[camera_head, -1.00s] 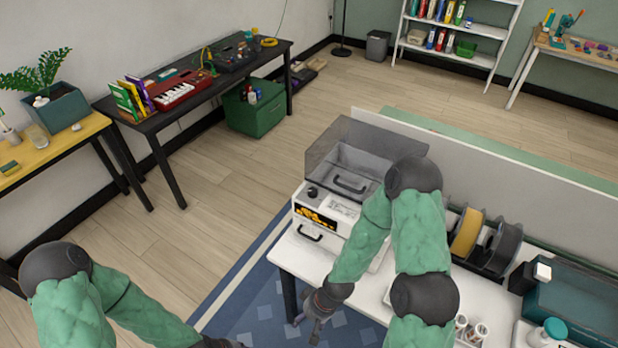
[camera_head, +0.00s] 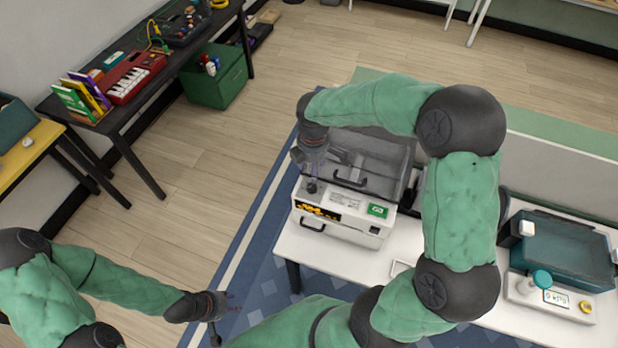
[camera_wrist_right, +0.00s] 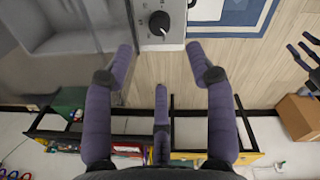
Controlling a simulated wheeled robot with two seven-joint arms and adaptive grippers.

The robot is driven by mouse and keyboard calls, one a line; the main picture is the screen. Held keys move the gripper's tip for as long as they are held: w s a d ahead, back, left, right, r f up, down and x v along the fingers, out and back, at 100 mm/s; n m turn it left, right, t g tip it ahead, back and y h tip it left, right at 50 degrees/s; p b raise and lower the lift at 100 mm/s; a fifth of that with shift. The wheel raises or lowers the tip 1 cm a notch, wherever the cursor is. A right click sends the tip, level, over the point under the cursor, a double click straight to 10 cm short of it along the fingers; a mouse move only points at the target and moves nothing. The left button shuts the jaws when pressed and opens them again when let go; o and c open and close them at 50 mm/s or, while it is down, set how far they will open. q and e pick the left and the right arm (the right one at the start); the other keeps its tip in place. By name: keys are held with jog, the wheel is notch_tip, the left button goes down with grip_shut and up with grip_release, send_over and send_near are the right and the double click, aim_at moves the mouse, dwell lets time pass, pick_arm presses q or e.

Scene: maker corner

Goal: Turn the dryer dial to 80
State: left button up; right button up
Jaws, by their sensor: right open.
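The dryer (camera_head: 338,232) is a white box with an orange-on-black display and a green label, standing on the white table. Its dark round dial (camera_head: 312,187) is on the top panel at the left. In the right wrist view the dial (camera_wrist_right: 160,21) shows at the top centre, with a light pointer mark. My right gripper (camera_head: 314,168) is over the dial end of the dryer. In the wrist view its purple fingers (camera_wrist_right: 160,52) are spread, with the dial beyond the gap between them and apart from them. My left gripper (camera_head: 222,312) is low at the left, away from the dryer; its fingers are too small to read.
The dryer's smoky clear lid (camera_head: 382,147) stands raised behind the panel, close to my right arm. A teal bin (camera_head: 562,252) and a white scale-like device (camera_head: 550,297) are at the table's right. A dark bench (camera_head: 120,115) stands at the far left.

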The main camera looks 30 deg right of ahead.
aim_at(312, 186)
jog(key=f, duration=0.7)
jog(key=f+b, duration=0.1)
jog(key=f, duration=0.2)
jog(key=shift+w+d+f, duration=0.15)
jog(key=shift+w+f, duration=0.1)
jog(key=shift+f, duration=0.05)
grip_shut()
